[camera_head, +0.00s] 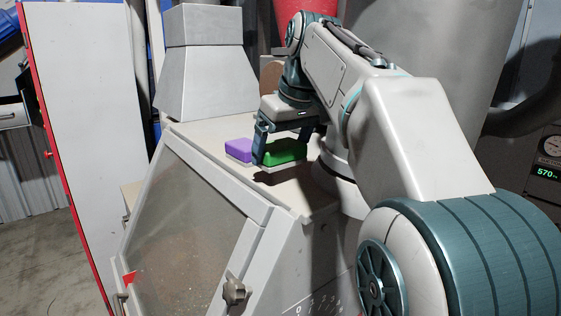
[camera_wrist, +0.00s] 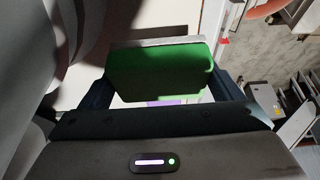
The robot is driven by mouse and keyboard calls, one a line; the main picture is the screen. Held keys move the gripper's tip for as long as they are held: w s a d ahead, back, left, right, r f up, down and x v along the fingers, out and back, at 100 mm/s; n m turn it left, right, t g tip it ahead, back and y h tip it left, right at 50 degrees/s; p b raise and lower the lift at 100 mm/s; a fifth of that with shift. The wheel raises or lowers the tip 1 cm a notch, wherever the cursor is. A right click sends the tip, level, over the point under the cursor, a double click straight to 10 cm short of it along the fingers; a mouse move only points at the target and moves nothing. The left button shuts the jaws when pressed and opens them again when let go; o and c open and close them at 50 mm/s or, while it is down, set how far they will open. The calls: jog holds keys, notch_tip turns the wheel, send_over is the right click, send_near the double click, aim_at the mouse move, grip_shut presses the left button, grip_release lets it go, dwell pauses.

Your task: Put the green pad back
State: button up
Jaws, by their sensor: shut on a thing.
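The green pad (camera_head: 286,152) is a green block with a pale grey layer on one face. It is between the fingers of my gripper (camera_head: 285,148), which is shut on it, low over the flat top of the grey cabinet. I cannot tell if the pad touches that top. In the wrist view the green pad (camera_wrist: 158,72) spans the space between the two dark fingers of my gripper (camera_wrist: 158,88). A purple pad (camera_head: 238,149) with a pale base sits just left of the green pad; a sliver of purple (camera_wrist: 163,102) shows past it in the wrist view.
The cabinet (camera_head: 200,137) has a sloped clear window (camera_head: 185,215) and a knob (camera_head: 235,291) at its front. A grey duct (camera_head: 203,75) rises behind the pads. A red-edged white panel (camera_head: 85,130) stands at left. A gauge with a green readout (camera_head: 546,172) is at right.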

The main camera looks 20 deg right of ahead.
aim_at(282, 162)
jog(key=shift+f, duration=1.75)
jog(key=o, duration=0.8)
jog(key=shift+c, duration=0.2)
jog(key=v, duration=1.2)
